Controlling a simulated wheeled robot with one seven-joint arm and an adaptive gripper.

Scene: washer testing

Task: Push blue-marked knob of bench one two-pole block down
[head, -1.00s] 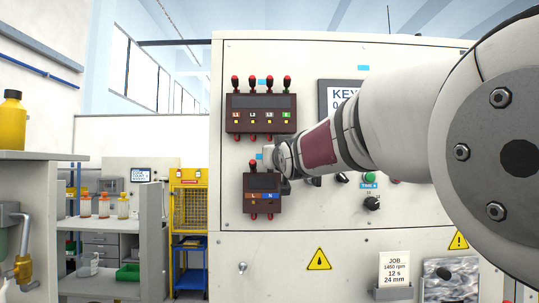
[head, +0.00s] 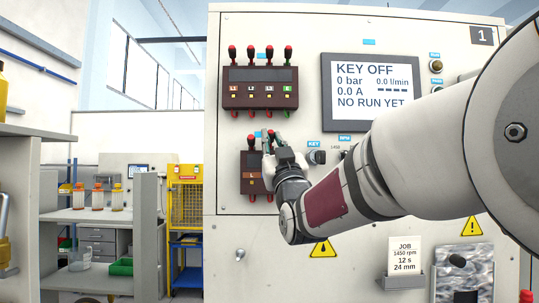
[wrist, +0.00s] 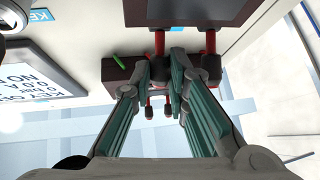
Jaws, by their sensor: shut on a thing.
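The two-pole block (head: 254,184) is a dark brown box low on the left of the bench front. Its left knob (head: 251,139) stands up on a red stem, with the orange L label below. My gripper (head: 268,139) covers the block's right side, hiding the blue label there. In the wrist view, which is turned over, the block (wrist: 185,12) is at the top with two red stems. My gripper (wrist: 167,68) is shut on the blue-marked knob (wrist: 160,72), the left one there. The other knob (wrist: 211,62) is close beside the right finger.
A four-pole block (head: 261,89) with several upright red knobs sits just above my gripper. To the right are a black key switch (head: 316,157) and a display (head: 370,90) reading KEY OFF. Open floor and shelving lie left of the bench.

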